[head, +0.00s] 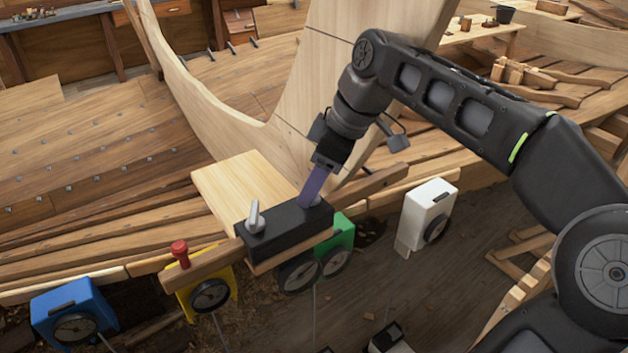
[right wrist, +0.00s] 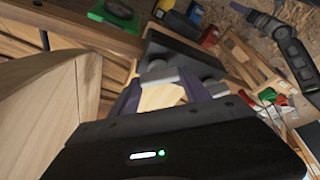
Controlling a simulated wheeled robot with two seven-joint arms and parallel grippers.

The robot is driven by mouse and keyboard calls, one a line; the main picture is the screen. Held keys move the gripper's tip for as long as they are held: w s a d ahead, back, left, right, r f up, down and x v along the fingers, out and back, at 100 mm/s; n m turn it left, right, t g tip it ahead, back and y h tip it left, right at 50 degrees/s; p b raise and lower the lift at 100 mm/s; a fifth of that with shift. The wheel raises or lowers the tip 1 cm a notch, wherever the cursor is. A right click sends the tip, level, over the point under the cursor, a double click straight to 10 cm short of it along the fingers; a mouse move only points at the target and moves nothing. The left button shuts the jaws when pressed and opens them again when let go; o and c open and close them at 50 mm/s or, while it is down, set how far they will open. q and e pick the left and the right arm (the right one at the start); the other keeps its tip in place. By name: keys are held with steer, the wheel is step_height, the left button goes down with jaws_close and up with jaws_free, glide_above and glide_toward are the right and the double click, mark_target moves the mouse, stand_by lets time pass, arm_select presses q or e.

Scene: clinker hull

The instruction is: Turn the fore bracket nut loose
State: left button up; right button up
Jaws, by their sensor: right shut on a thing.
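A black bracket block (head: 283,231) lies across the end of a pale wooden board at the hull's edge. A grey upright nut with a lever-like top (head: 254,218) stands on its left part, clear of my gripper. My right gripper (head: 312,192) comes down on the block's right end, its purple fingers shut. In the right wrist view the fingers (right wrist: 160,92) close around a small grey nut (right wrist: 157,72) at the near end of the black bracket (right wrist: 186,52).
Blue (head: 73,311), yellow (head: 205,292), green (head: 338,240) and white (head: 427,213) boxes with dials stand along the hull edge. The curved wooden stem (head: 330,80) rises behind my right gripper.

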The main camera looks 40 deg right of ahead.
steer(key=shift+w+d+r+n+g+y+p, duration=0.1)
steer(key=shift+n+g+y+p, duration=0.45)
steer(key=shift+n, duration=1.15)
steer(key=o, duration=1.4)
